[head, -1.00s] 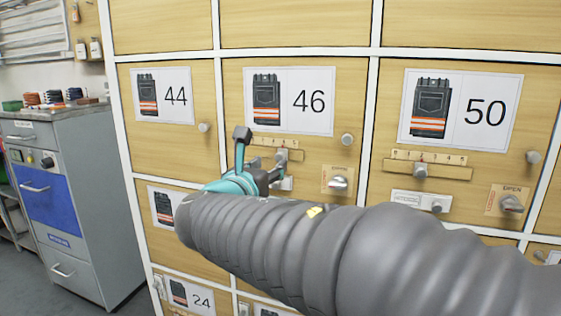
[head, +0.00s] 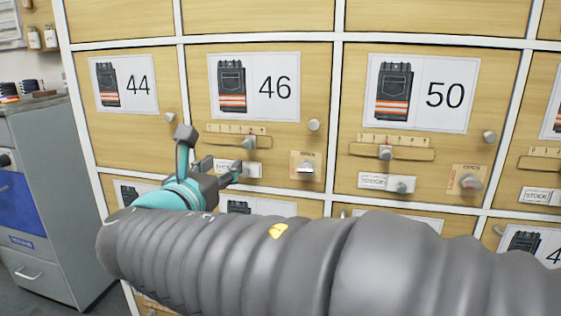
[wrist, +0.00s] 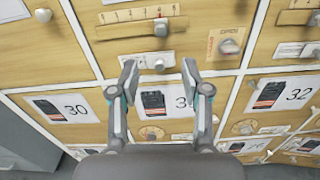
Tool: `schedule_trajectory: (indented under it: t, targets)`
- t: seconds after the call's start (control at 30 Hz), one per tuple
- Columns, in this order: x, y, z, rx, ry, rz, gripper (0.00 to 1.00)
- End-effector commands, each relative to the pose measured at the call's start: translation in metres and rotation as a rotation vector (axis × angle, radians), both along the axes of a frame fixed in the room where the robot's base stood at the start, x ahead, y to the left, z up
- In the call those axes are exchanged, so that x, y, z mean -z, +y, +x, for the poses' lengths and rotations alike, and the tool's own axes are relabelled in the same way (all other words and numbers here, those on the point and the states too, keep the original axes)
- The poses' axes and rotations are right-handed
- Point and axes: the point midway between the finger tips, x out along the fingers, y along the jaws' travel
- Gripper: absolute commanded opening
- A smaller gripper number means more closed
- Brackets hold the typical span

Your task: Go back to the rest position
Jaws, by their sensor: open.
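My gripper (wrist: 158,82) is open and empty in the wrist view, its two fingers apart in front of the cabinet fronts. In the head view my gripper (head: 208,160) shows at the end of my grey arm, in front of the lower left part of the drawer labelled 46 (head: 197,110). That drawer has a slider scale, a stock switch and a silver knob (head: 305,168) at its lower right. Whether the fingers touch anything cannot be told from the head view, but the wrist view shows nothing between them.
The drawer labelled 44 (head: 90,135) is on the left and the drawer labelled 50 (head: 350,130) on the right, both shut. Drawers 30 (wrist: 62,108) and 32 (wrist: 285,92) are lower. A grey and blue cabinet (head: 50,170) stands at the far left with floor before it.

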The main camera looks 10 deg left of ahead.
Motion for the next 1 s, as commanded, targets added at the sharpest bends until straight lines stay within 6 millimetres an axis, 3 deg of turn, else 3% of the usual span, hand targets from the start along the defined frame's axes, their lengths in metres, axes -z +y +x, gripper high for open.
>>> schedule_trajectory:
  t: [0.07,0.13,0.27,0.37,0.5,0.7,1.0]
  targets:
    - [0.006,0.001,0.000,-0.003,0.021,0.082,0.47]
    - [0.024,0.000,-0.001,0.008,0.078,0.190,0.47]
    - [0.079,-0.009,-0.012,0.072,0.237,0.418,0.47]
    - [0.115,-0.028,-0.026,0.165,0.359,0.611,0.47]
    - [0.158,-0.078,-0.044,0.396,0.497,0.933,0.47]
    - [0.198,-0.158,-0.081,0.829,0.575,1.432,0.47]
    - [0.215,-0.238,-0.134,1.379,0.457,2.070,0.47]
